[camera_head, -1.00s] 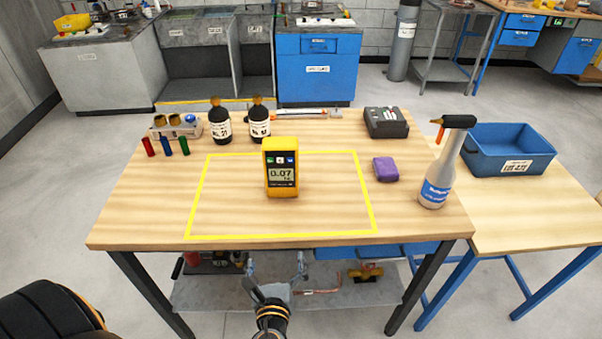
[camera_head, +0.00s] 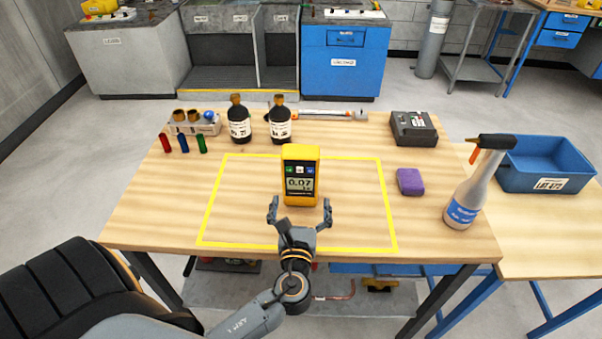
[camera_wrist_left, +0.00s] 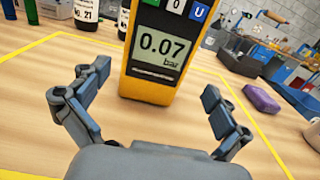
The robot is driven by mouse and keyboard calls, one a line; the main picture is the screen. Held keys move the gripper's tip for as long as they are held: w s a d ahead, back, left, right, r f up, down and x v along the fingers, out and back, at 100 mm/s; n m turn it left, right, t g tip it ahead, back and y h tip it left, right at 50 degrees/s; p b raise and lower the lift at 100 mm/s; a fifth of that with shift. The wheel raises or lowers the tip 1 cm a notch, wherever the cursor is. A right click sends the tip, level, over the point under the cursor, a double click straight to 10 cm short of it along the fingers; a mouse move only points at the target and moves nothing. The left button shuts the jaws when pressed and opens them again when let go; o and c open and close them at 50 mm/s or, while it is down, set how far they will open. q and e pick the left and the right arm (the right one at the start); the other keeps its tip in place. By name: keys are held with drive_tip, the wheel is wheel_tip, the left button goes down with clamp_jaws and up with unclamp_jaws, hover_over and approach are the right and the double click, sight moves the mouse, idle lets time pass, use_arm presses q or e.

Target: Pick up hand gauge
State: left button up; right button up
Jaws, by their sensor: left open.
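The hand gauge (camera_head: 300,177) is a yellow box with a grey display reading 0.07. It stands upright inside the yellow outline on the wooden table. It also shows in the left wrist view (camera_wrist_left: 160,50), straight ahead, its top cut off by the frame. My left gripper (camera_head: 299,209) is open and empty just in front of the gauge's lower part, with one finger to each side of it. In the left wrist view the open fingers (camera_wrist_left: 151,92) frame the gauge's base without touching it. My right gripper is not in view.
Two dark bottles (camera_head: 259,122) stand behind the gauge. A purple block (camera_head: 410,181) and a spray bottle (camera_head: 468,195) stand to the right. A blue bin (camera_head: 545,180) sits on the side table. The outlined area (camera_head: 211,208) around the gauge is otherwise clear.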

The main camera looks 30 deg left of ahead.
sight(300, 187)
use_arm(q)
drive_tip(key=shift+w+a, duration=0.35)
drive_tip(key=shift+w, duration=0.1)
drive_tip(key=shift+w+a+r+p, duration=0.2)
drive_tip(key=shift+w+a+p, duration=0.1)
drive_tip(key=shift+w, duration=0.1)
drive_tip(key=x, duration=0.1)
drive_tip(key=p+x, duration=0.1)
drive_tip(key=x, duration=0.1)
drive_tip(key=shift+w+a+r, duration=0.2)
drive_tip(key=shift+a+r, duration=0.05)
drive_tip(key=shift+a, duration=0.05)
drive_tip(key=shift+w+a+f, duration=0.1)
drive_tip(key=shift+w+a, duration=0.15)
drive_tip(key=shift+w, duration=0.15)
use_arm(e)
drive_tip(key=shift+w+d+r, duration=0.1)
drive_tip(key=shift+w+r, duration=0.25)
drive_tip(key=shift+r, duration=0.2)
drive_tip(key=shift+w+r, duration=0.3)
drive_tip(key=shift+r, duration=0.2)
use_arm(q)
drive_tip(key=c, duration=1.4)
drive_tip(key=shift+c, duration=0.3)
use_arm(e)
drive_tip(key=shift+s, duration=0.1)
